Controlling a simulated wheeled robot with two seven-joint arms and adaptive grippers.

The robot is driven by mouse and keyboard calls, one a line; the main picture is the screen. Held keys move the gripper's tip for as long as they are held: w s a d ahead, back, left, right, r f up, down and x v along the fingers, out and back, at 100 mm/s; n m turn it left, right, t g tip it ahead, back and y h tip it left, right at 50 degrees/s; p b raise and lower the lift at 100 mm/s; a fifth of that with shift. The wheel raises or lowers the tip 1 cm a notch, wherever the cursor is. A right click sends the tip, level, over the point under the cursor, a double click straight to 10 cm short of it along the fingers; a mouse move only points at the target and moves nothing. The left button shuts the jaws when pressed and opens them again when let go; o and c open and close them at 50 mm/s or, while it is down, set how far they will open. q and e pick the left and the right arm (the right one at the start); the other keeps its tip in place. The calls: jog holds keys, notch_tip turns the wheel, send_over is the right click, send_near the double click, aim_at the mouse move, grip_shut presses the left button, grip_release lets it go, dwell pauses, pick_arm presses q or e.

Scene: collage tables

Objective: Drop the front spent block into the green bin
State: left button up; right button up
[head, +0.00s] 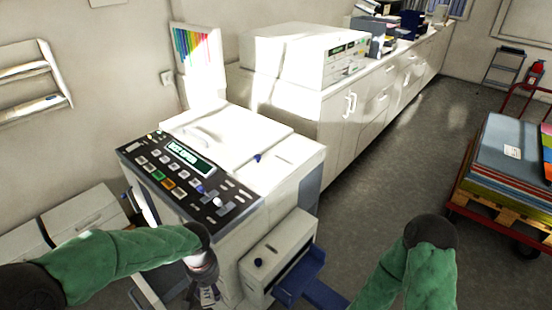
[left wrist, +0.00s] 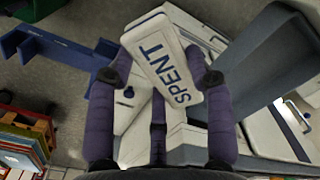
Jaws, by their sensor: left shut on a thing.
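My left gripper (head: 204,290) is low in front of the copier in the head view, partly cut off by the bottom edge. In the left wrist view the left gripper (left wrist: 160,78) is shut on a white spent block (left wrist: 163,58), which carries the dark word SPENT and sits tilted between the purple fingers. A small green thing (left wrist: 10,25) shows at the top left corner of the left wrist view; I cannot tell whether it is the green bin. No green bin shows in the head view. My right gripper is out of view; only its green-sleeved arm shows.
The white copier (head: 225,150) with its button panel stands close by. A low white unit (head: 280,255) with a blue tray (head: 303,275) juts out at its front. A red cart (head: 480,213) with stacked sheets is at the right. Grey floor (head: 385,170) between them is clear.

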pick_arm(q)
jog(key=w+f+m, duration=0.3)
jog(key=w+f, duration=0.1)
jog(key=w, duration=0.1)
jog(key=shift+w+d+f, duration=0.15)
jog(key=shift+d+f, duration=0.1)
jog(key=shift+d, duration=0.1)
